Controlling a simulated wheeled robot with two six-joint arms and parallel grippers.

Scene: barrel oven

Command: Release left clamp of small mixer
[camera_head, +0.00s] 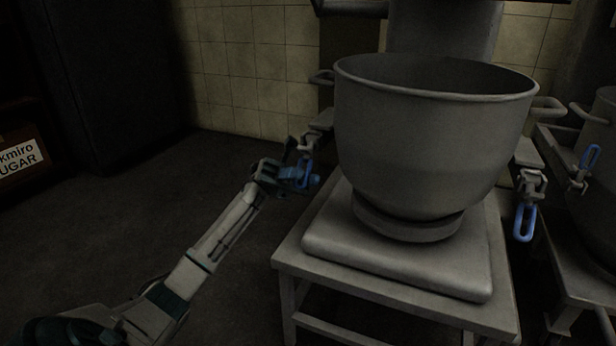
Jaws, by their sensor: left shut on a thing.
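The small mixer's grey bowl (425,140) stands upright on the mixer base (400,255). The left clamp (317,128) sits at the bowl's left side, and its blue handle (314,180) is at my left gripper. My left gripper (299,172) is shut on the blue handle, partly hiding it. The right clamp (532,182) is at the bowl's right side with its blue handle (525,222) hanging down. My right gripper does not show.
The mixer base rests on a low metal table (400,308). A second mixer bowl (598,170) with a blue-handled clamp (584,170) stands at the right edge. A sugar box (22,158) sits on a dark shelf at far left. The floor (130,220) left of the table is clear.

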